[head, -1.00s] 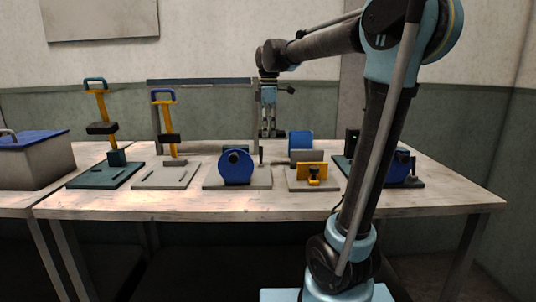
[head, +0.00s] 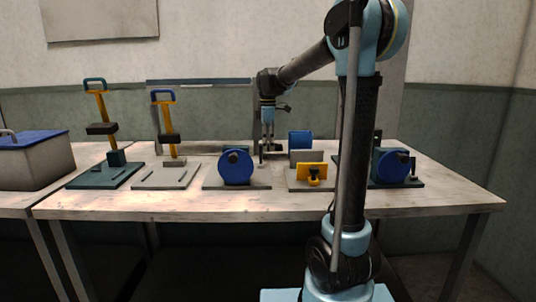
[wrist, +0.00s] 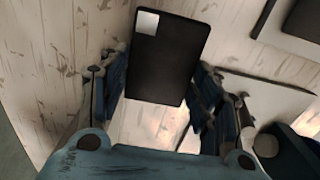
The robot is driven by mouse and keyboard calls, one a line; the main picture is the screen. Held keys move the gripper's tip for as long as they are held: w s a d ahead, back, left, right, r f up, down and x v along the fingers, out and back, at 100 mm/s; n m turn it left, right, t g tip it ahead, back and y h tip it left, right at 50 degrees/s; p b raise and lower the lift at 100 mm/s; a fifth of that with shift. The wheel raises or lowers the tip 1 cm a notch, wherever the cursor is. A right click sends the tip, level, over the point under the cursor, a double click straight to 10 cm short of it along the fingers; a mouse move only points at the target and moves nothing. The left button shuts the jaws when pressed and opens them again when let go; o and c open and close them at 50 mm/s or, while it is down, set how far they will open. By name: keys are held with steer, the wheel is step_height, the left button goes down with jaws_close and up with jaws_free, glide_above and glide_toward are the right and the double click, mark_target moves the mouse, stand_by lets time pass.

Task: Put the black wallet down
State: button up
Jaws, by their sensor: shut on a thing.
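The black wallet (wrist: 166,60) is a flat dark rectangle with a pale square in one corner, seen in the wrist view. My gripper (wrist: 158,88) is shut on it, with one blue-padded finger along each side. In the head view my gripper (head: 268,154) points down low over the back of the table, between two blue-wheeled devices. The wallet is hard to make out there. I cannot tell whether its lower edge touches the table.
The pale wooden table (head: 250,204) holds several machines on base plates. A blue-wheeled device (head: 237,170) stands left of my gripper and a yellow-fronted one (head: 311,171) right. Another blue-wheeled device (head: 390,167) is farther right. A grey bin with blue lid (head: 34,165) stands far left.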

mark_target(268, 158)
steer(key=shift+f, duration=2.05)
steer(key=shift+f, duration=0.1)
steer(key=o, duration=1.4)
steer(key=shift+o, duration=0.4)
